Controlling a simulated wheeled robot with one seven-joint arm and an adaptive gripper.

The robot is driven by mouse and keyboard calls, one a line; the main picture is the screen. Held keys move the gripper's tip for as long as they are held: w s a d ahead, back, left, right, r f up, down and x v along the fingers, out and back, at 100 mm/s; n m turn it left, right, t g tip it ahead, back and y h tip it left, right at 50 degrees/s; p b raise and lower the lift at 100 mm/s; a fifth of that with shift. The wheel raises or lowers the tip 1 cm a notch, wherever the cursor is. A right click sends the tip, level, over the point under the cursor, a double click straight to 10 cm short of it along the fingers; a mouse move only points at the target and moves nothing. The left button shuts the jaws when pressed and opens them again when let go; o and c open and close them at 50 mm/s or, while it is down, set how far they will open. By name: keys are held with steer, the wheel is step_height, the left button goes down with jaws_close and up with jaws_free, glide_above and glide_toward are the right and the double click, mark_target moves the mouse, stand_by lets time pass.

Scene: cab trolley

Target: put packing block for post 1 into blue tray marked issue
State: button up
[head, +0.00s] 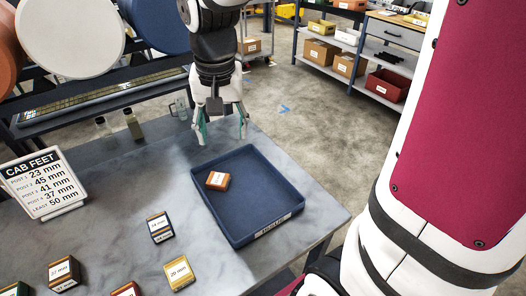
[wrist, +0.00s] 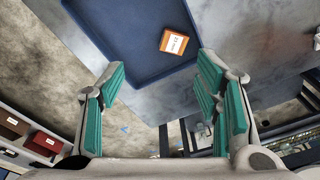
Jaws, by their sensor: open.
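The blue tray (head: 281,214) marked issue lies on the grey table, its label on the front edge. An orange-brown block (head: 217,180) with a white label lies inside the tray, near its left side; the label is too small to read surely. In the wrist view the block (wrist: 174,42) lies in the tray (wrist: 110,35), beyond the fingertips. My gripper (head: 222,138) is open and empty, above the table by the tray's far edge; its green-padded fingers (wrist: 163,75) are spread in the wrist view. A sign (head: 43,184) reads CAB FEET, with post 1 at 23 mm.
Other labelled blocks stand on the table: a dark blue one (head: 160,228), a yellow one (head: 179,274), a brown one (head: 64,273), and red and green ones at the lower edge. Bottles (head: 133,124) stand at the back left. Shelves with boxes (head: 320,50) stand beyond open floor.

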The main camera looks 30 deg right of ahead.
steer(key=s+r+n+t, duration=0.1)
steer(key=s+r+n, duration=0.1)
steer(key=s, duration=0.6)
steer(key=s+r+n+t, duration=0.1)
steer(key=s+r+n, duration=0.2)
steer(key=s, duration=0.6)
steer(key=shift+r+n+t, duration=0.25)
steer(key=shift+n+t, duration=0.05)
steer(key=shift+n, duration=0.1)
steer(key=shift+s, duration=0.1)
